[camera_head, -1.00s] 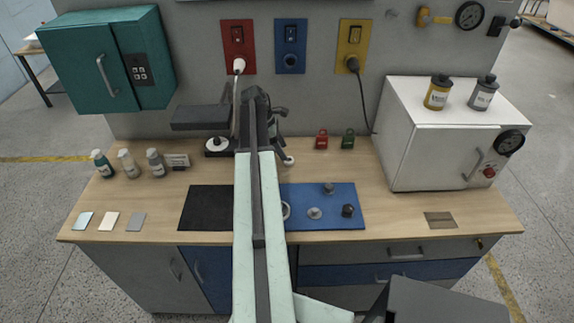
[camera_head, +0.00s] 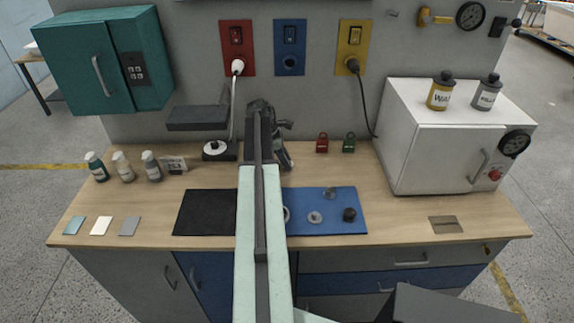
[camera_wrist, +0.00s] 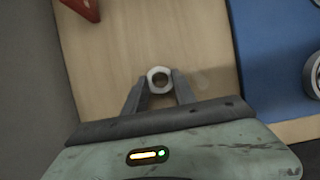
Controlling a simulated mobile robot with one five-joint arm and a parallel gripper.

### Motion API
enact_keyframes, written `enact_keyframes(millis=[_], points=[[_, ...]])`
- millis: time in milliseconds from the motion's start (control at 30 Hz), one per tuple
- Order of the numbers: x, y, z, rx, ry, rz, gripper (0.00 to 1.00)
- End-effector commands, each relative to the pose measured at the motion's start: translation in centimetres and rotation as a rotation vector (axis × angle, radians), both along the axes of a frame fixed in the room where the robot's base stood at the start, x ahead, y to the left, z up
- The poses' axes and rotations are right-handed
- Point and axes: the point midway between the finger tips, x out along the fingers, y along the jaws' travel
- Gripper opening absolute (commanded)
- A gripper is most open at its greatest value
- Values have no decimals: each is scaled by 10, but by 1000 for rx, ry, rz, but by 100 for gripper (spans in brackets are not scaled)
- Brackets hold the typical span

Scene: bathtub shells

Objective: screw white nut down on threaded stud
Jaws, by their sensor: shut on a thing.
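The white nut (camera_wrist: 151,75) is a hex nut with a round hole, held between the fingertips of my gripper (camera_wrist: 159,84) in the wrist view. Bare wood shows behind it. In the head view my gripper is mostly hidden behind my arm, and the nut cannot be made out. On the blue mat (camera_head: 320,225) stand a grey upright piece (camera_head: 330,193), a flat grey round piece (camera_head: 315,217) and a dark knob (camera_head: 349,214). I cannot tell which of these is the threaded stud.
A grey ring (camera_wrist: 314,75) lies on the blue mat, right in the wrist view. A red padlock (camera_head: 322,143) and a green padlock (camera_head: 349,143) stand behind the mat. A white cabinet (camera_head: 420,150) stands right. A black mat (camera_head: 205,213) lies left.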

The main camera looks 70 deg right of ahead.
Motion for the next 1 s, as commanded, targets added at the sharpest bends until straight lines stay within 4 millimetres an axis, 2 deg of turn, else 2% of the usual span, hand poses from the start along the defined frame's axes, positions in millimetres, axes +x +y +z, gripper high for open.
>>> enact_keyframes(millis=[167,433,533,900,1000], points=[[0,0,9,0,0,0,0],[1,0,43,0,0,1,0],[-7,23,38,0,0,1,0],[-39,116,47,1,0,2,0],[-46,134,49,1,0,2,0]])
